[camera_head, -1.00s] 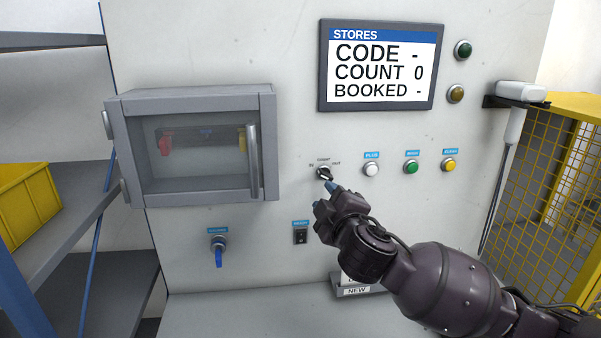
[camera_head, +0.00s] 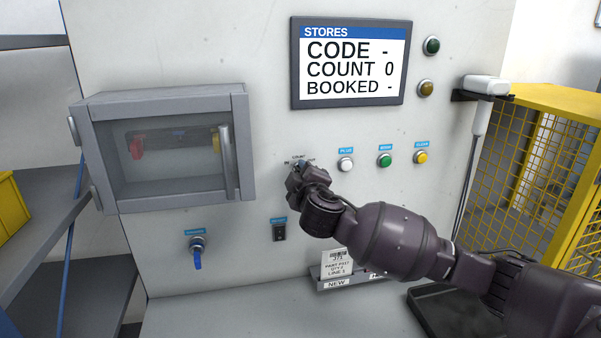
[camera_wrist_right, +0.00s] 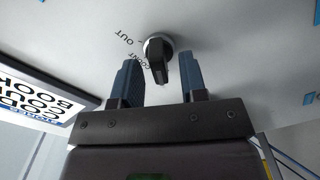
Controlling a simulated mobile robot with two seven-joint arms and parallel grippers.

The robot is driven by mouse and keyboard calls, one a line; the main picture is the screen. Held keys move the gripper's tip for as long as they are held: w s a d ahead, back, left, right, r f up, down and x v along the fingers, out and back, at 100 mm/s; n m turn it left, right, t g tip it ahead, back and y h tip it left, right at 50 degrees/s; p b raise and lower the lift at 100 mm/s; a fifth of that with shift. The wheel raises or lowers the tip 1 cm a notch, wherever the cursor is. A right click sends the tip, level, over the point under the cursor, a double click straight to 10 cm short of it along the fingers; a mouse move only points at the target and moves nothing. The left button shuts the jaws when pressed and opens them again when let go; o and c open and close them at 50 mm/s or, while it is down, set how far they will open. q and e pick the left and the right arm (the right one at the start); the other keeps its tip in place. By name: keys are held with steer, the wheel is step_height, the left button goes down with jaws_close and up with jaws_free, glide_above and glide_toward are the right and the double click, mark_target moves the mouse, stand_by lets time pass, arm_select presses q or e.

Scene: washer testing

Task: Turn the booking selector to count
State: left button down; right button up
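The booking selector (camera_wrist_right: 158,58) is a black knob on a pale round base in the right wrist view. The printed words COUNT and OUT show beside it on the panel. My right gripper (camera_wrist_right: 160,66) is open, with one blue finger on each side of the knob and visible gaps between. In the head view my right gripper (camera_head: 301,172) is at the panel and covers most of the selector; only part of its label shows above. The screen (camera_head: 348,64) reads CODE -, COUNT 0, BOOKED -. My left gripper is not in view.
White, green and yellow buttons (camera_head: 385,160) are right of the selector. A glazed cabinet (camera_head: 165,148) sticks out at the left. Below are a black switch (camera_head: 279,230), a blue-handled knob (camera_head: 197,252) and a card holder (camera_head: 335,284). A yellow mesh guard (camera_head: 540,165) stands at the right.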

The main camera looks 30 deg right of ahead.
steer(key=shift+w+d, duration=0.15)
steer(key=shift+w, duration=0.35)
jaws_close()
